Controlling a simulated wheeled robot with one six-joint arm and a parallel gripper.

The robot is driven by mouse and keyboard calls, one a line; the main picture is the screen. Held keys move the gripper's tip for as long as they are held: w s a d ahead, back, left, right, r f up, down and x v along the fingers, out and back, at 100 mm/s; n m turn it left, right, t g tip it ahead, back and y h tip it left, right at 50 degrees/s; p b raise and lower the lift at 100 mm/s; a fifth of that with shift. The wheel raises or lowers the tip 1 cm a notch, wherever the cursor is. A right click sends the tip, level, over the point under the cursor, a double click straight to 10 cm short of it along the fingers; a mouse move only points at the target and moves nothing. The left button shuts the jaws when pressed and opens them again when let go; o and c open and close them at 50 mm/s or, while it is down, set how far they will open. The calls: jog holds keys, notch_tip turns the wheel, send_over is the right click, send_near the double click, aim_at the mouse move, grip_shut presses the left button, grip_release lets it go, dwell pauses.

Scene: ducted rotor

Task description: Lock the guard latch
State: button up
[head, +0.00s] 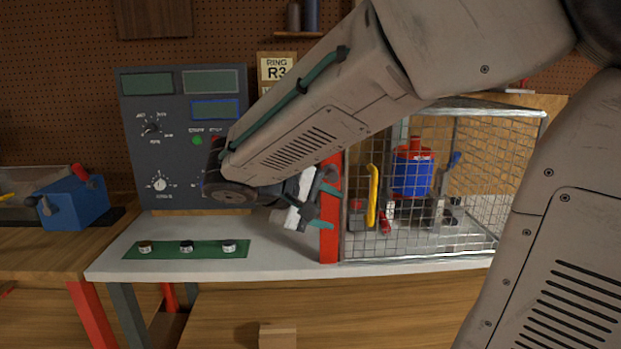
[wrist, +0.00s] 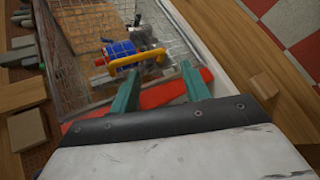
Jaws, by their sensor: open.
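The wire-mesh guard (head: 480,238) stands on the white bench, with a red post (head: 329,240) at its left edge. A yellow handle (head: 372,197) stands upright on its front; it also shows in the wrist view (wrist: 137,57). I cannot clearly pick out the latch itself. My gripper (head: 325,206) is at the red post, left of the yellow handle. In the wrist view my gripper (wrist: 161,72) has its teal fingers apart and nothing between them. They reach over the red post (wrist: 165,93) toward the handle. Whether they touch either is unclear.
Inside the mesh is a blue and red cylinder (head: 411,172). A dark control panel (head: 165,125) stands behind my arm. A green strip (head: 187,250) with three knobs lies on the bench at left. A blue box (head: 73,203) stands further left.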

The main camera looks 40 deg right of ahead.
jog(key=w+a+r+n+t+h, duration=0.2)
jog(key=w+t+h, duration=0.15)
jog(key=w, duration=0.75)
jog(key=shift+h, duration=0.55)
jog(key=x, duration=0.7)
jog(key=shift+d+r, duration=0.1)
jog(key=shift+d, duration=0.3)
grip_shut()
jog(key=shift+d, duration=0.1)
